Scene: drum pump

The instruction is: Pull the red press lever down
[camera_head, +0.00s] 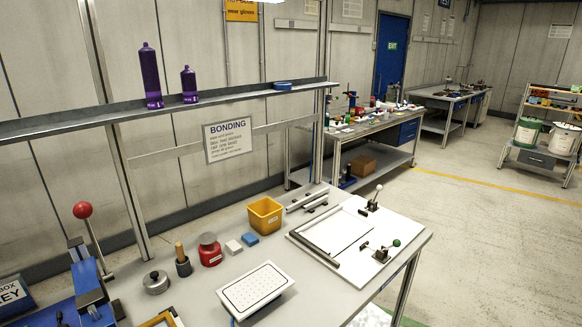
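The press lever has a red ball knob (82,210) on a thin metal rod (96,245). It stands at the left of the bench in the head view. The rod leans a little, with the knob at its upper left end and high above the bench. The blue press (86,277) is beside the rod's lower end; its front part is cut off by the picture's lower edge. My gripper is not in view.
A silver lidded pot (156,282), a dark holder with a wooden handle (183,262), and a red container (210,252) stand right of the press. A white perforated plate (256,288) and yellow bin (265,215) are farther right. A shelf (220,99) spans above the bench.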

